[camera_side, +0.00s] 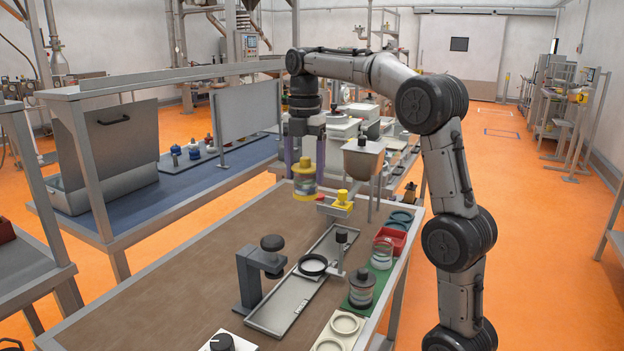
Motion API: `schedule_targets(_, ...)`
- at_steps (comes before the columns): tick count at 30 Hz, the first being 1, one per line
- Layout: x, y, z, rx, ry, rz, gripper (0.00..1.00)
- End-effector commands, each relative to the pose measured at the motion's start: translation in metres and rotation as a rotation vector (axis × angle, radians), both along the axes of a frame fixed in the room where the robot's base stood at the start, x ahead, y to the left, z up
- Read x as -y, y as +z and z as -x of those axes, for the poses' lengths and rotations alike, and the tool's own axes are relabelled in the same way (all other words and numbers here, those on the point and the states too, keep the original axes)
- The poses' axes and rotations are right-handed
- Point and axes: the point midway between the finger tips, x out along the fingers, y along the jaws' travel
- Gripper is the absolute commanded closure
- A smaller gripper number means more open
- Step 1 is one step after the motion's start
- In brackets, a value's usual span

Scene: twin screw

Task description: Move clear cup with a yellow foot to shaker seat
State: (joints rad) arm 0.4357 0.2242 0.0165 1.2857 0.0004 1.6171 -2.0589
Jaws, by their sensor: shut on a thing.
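The clear cup with a yellow foot (304,185) has a yellow top and hangs upright between the purple fingers of my gripper (303,165). My gripper points straight down and is shut on the cup. The cup is over the far end of the brown bench, and seems to be above its surface with nothing touching it below. Which fixture is the shaker seat I cannot tell for sure; a dark ring (312,265) sits over a long grey tray, and a pale plate with round seats (342,326) lies at the near edge.
A hopper on a stand (362,160) and a yellow-topped fixture (342,203) stand close right of the cup. A dark clamp-like post (262,270) stands left of the tray. The bench's left side is bare.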

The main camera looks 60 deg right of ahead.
Motion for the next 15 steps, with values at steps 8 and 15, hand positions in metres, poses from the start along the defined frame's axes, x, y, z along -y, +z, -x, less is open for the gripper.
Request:
schedule_targets(8,-0.075,0.004,-0.001,0.003,0.148,0.002,0.83)
schedule_targets(15,-0.167,0.006,0.021,0.004,0.344,0.001,0.83)
